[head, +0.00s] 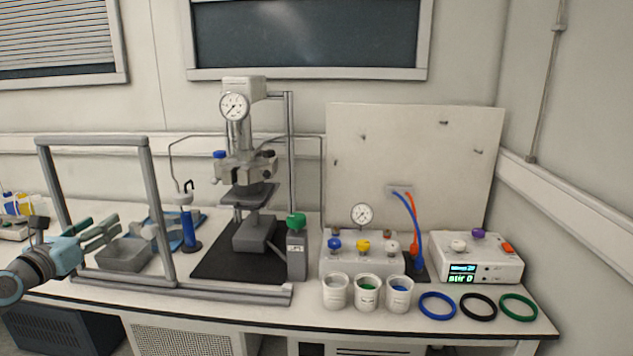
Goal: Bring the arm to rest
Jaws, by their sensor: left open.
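My left arm comes in at the left edge of the head view. My left gripper (104,233) is open, with nothing between its fingers. It is over the left part of the bench, in front of the left upright of the grey frame and close to the grey tray (124,256). I cannot tell whether it touches the frame or the tray. The pressure reactor (245,165), with a round gauge on top, stands on a black mat at the middle of the bench, apart from the gripper. My right gripper does not show.
The grey frame (156,205) stands at the bench's left. A blue cylinder (188,226) stands behind it. A valve block (352,262), several cups, a control box (477,262) and blue (437,316), black (478,317) and green (518,317) rings occupy the right. The space above the bench front is free.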

